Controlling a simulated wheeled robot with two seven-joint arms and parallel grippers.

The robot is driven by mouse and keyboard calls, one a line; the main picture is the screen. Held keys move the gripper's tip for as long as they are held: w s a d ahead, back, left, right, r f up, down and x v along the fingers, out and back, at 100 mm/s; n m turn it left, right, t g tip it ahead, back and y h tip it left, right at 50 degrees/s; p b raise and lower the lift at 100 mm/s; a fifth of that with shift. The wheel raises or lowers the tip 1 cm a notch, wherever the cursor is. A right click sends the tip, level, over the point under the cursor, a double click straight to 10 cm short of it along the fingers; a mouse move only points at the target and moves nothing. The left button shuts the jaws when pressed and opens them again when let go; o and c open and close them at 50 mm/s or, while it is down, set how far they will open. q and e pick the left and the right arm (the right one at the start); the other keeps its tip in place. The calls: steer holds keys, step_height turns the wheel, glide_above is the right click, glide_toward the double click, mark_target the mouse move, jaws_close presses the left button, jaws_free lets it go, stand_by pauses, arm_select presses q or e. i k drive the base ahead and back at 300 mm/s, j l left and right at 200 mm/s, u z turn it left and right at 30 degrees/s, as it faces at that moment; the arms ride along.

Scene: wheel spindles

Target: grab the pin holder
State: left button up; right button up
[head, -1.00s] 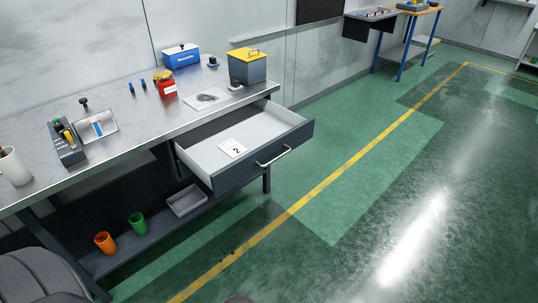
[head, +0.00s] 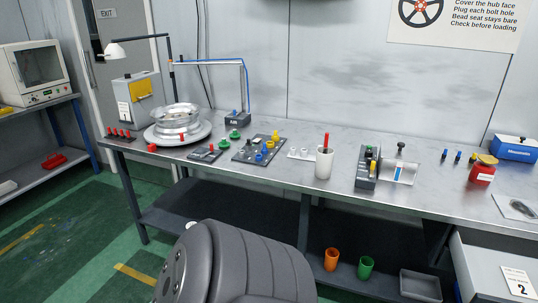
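No label marks one thing as the pin holder, so I cannot tell which it is. A low dark strip (head: 120,137) with several red pegs lies at the bench's left end. A white plate (head: 293,153) with small pegs is beside a white cup (head: 323,163) holding a red-tipped item. Neither gripper is in view.
A metal wheel (head: 178,118) sits on a round base at the left. Orange (head: 331,259) and green (head: 365,267) cups stand on the lower shelf. A drawer (head: 480,262) is open at the right.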

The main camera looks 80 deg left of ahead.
mark_target(304, 156)
steer(key=u, duration=2.25)
steer(key=i+j+u, duration=0.65)
steer(key=i, duration=0.35)
